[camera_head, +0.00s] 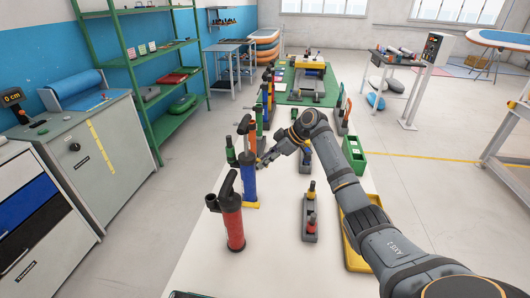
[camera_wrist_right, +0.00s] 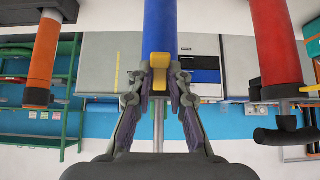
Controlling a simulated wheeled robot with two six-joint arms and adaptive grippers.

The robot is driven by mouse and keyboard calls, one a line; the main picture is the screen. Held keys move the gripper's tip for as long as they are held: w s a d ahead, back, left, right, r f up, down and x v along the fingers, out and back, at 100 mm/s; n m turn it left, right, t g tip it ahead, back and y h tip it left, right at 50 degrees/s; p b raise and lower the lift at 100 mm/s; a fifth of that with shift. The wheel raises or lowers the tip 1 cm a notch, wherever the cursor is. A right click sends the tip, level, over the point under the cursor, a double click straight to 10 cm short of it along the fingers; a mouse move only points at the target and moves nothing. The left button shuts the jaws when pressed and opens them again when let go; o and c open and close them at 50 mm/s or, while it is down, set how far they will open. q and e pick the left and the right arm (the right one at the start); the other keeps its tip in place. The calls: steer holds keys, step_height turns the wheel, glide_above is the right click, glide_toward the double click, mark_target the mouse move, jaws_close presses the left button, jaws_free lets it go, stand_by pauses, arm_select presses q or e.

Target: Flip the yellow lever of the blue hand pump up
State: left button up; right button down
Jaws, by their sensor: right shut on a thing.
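My right gripper (camera_head: 264,161) reaches in from the right at the pump's upper part. In the right wrist view the blue pump (camera_wrist_right: 159,27) hangs down from the top of the picture, which looks upside down. There the yellow lever (camera_wrist_right: 159,70) sits between the fingertips of my right gripper (camera_wrist_right: 159,82), which is shut on it. The fingers partly cover the lever, and I cannot tell its angle. My left gripper is not in view.
A red pump (camera_head: 233,222) stands close in front of the blue one. A green pump (camera_head: 231,151) and an orange pump (camera_head: 252,138) stand near it. A grey tray (camera_head: 310,226) and a green box (camera_head: 353,160) lie to the right.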

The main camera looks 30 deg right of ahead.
steer(key=r+g+h+p, duration=0.1)
steer(key=p, duration=0.2)
steer(key=g+h+p, duration=0.1)
steer(key=h+p, duration=0.1)
steer(key=p, duration=0.1)
steer(key=shift+a+r+g, duration=0.2)
steer(key=shift+r+g, duration=0.1)
steer(key=shift+r, duration=0.1)
steer(key=shift+w+a+g+h+p, duration=0.15)
steer(key=shift+g+h+p, duration=0.55)
steer(key=shift+h+p, duration=0.6)
steer(key=shift+f, duration=0.1)
steer(key=c, duration=1.3)
jaws_free()
steer(key=shift+f, duration=0.1)
steer(key=shift+r, duration=0.2)
steer(key=r, duration=0.4)
steer(key=d+r, duration=0.1)
steer(key=r, duration=0.6)
steer(key=shift+s+d+r, duration=0.15)
steer(key=shift+s+r, duration=0.15)
steer(key=shift+s, duration=0.05)
